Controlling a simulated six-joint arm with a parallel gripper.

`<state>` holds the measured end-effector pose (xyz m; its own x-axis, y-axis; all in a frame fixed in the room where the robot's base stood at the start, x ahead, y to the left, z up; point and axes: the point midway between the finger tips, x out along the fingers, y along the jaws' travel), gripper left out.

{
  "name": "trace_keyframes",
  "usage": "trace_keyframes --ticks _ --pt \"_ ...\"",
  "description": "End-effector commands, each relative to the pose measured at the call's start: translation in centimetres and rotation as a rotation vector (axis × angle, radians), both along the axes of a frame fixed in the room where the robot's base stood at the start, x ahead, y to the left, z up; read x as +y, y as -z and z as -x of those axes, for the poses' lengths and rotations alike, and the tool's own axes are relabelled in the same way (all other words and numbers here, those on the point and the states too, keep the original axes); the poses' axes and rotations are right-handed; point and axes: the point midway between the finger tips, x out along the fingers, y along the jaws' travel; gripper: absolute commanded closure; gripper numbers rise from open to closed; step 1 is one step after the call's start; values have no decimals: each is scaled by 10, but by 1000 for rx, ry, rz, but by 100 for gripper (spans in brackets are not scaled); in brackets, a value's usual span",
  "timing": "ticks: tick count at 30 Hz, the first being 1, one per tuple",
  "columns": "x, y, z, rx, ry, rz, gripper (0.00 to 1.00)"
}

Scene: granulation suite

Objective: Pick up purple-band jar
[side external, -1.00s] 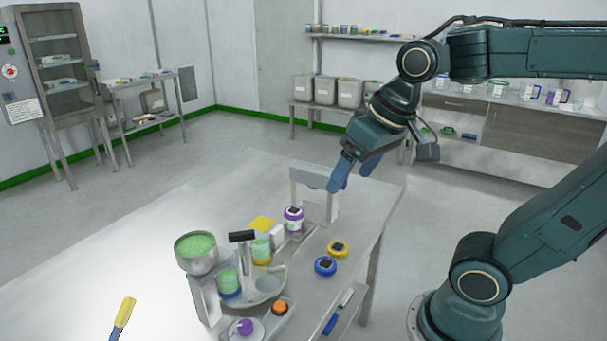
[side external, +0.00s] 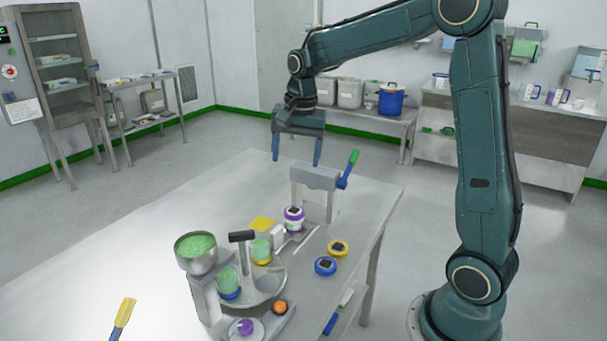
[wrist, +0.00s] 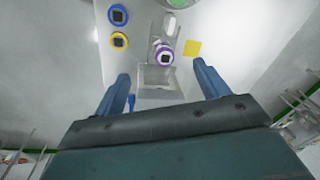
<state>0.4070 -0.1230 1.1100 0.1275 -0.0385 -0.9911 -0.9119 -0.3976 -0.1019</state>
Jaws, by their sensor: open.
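The purple-band jar (side external: 293,219) stands upright on the bench, in front of a grey frame-like stand (side external: 316,178). In the wrist view the jar (wrist: 165,55) shows from above, just beyond the grey stand (wrist: 158,84). My gripper (side external: 297,163) is open and empty, pointing down, above and behind the jar and stand. In the wrist view its two blue fingers (wrist: 162,82) are spread wide and apart from the jar.
A blue lid (side external: 325,266) and a yellow lid (side external: 338,249) lie right of the jar. A yellow square (side external: 262,224) lies left of it. A machine with a green-filled hopper (side external: 196,245) stands in front. A green-and-blue tool (side external: 348,170) rises beside the stand. The bench's left is mostly clear.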

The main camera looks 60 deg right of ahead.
Motion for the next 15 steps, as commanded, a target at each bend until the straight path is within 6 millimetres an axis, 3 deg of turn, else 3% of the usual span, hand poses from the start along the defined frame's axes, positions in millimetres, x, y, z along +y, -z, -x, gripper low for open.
trace_keyframes --ticks 9,15 --pt "-49 55 -42 79 284 -46 26" --pt "-69 80 -54 110 399 -62 26"
